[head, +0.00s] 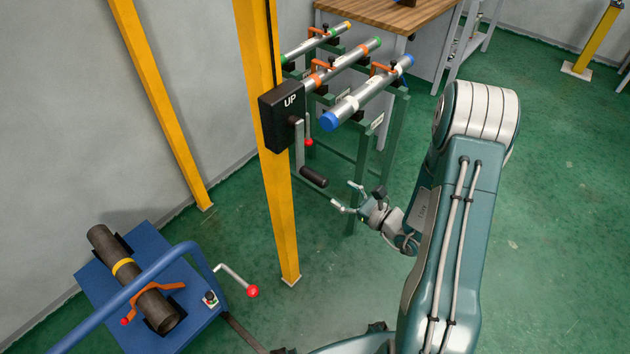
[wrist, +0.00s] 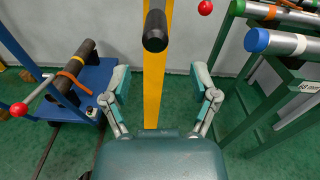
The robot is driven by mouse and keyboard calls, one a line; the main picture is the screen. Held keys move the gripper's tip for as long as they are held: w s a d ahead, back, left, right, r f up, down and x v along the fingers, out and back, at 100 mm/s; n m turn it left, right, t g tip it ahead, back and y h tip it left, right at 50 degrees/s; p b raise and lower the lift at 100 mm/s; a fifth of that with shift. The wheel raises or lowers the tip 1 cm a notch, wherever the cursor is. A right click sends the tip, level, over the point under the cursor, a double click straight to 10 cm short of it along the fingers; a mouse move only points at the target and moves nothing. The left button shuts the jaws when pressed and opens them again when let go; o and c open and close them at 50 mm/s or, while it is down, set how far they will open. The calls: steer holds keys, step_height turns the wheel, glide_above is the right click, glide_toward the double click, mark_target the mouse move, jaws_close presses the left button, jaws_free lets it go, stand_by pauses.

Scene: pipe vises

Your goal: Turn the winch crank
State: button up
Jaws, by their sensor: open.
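The winch is a black box (head: 287,116) marked UP on a yellow post (head: 272,207). Its crank arm (head: 299,147) hangs down and ends in a black cylindrical handle (head: 314,176). In the wrist view the crank handle (wrist: 155,31) points toward the camera, above and between the fingertips in the picture. A small red ball knob (head: 309,142) sits by the winch box. My gripper (head: 348,197) is open and empty, a little to the right of and below the handle in the head view, apart from it. The wrist view shows both fingers (wrist: 161,78) spread wide.
A green rack (head: 393,122) with several capped pipes stands right behind the post; the blue pipe cap (head: 329,121) is near the crank. A blue cart (head: 101,284) with a dark pipe (head: 137,277) and red-knobbed lever (head: 252,291) stands at left.

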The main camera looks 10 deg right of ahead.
mark_target(315, 178)
steer(key=x, duration=0.9)
steer(key=shift+s+a, duration=0.25)
steer(key=shift+a, duration=0.1)
steer(key=shift+d, duration=0.4)
steer(key=shift+a+r, duration=0.1)
steer(key=shift+a, duration=0.1)
jaws_close()
